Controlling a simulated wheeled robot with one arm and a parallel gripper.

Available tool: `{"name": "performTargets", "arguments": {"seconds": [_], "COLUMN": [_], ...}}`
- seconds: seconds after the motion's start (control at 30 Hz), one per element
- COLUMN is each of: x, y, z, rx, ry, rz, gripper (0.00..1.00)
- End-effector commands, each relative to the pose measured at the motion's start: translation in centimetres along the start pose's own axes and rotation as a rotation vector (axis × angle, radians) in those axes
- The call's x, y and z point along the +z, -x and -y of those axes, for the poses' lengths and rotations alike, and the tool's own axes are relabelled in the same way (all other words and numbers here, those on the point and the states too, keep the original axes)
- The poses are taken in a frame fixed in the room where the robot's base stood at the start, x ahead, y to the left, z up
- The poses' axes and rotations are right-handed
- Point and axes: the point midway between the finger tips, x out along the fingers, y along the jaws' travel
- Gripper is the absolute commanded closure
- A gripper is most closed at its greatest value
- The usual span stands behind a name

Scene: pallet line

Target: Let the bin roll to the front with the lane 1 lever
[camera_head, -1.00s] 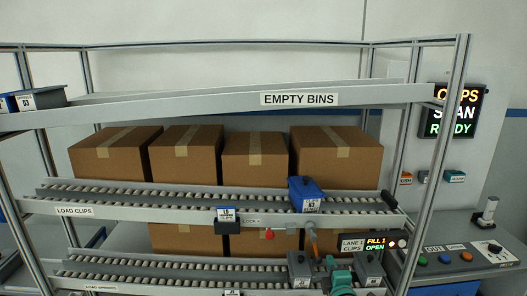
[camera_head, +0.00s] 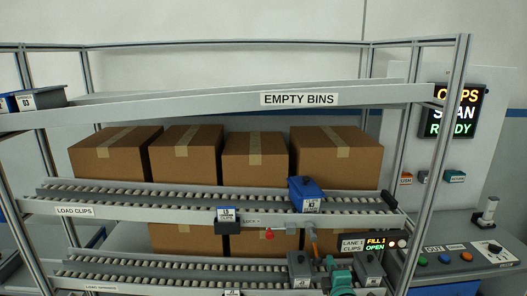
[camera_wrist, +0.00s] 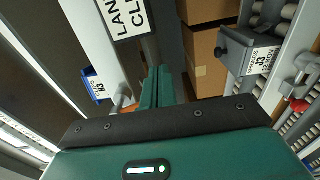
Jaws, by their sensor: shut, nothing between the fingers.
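The blue bin (camera_head: 306,192) with a white label sits on the upper roller lane, right of centre, and also shows at the left of the wrist view (camera_wrist: 95,82). The orange lane 1 lever (camera_head: 315,243) hangs below that lane's front rail, left of the LANE 1 CLIPS display (camera_head: 364,244). My gripper (camera_wrist: 158,72) is shut and empty, its teal fingers together beside the lever (camera_wrist: 122,100) in the wrist view. In the head view my teal gripper is low, just below and right of the lever. I cannot tell whether they touch.
A dark labelled bin (camera_head: 228,219) hangs on the rail to the left, near a red knob (camera_head: 269,234). Grey bins (camera_head: 301,268) stand on the lower lane near my gripper. Cardboard boxes (camera_head: 252,159) stand behind. A button console (camera_head: 457,257) is at the right.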

Motion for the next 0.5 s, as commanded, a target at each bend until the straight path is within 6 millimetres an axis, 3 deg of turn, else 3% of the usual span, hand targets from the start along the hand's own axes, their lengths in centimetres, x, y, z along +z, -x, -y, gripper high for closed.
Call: {"name": "performTargets", "arguments": {"seconds": [0.5], "x": [-0.36], "y": [-0.01], "z": [-0.03], "rx": [0.0], "ry": [-0.001], "rz": [-0.001], "gripper": [1.0]}}
